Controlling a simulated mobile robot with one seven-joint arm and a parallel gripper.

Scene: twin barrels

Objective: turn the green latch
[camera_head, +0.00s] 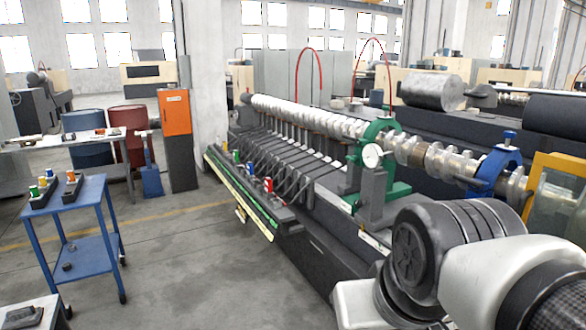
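A green ring-shaped clamp (378,131) stands around the long metal shaft (325,122) at right of centre. Lower down, a green base (397,200) shows beside a grey block. A small green piece (237,157) stands on the machine's front ledge, left of a blue one and a red one. I cannot tell which green part is the latch. My arm's links fill the lower right corner. My gripper is out of view.
A blue clamp (497,165) holds the shaft farther right, near a yellow frame (558,190). A blue cart (78,210) with small coloured items stands at left. An orange and grey cabinet (176,135) stands behind. The floor between cart and machine is clear.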

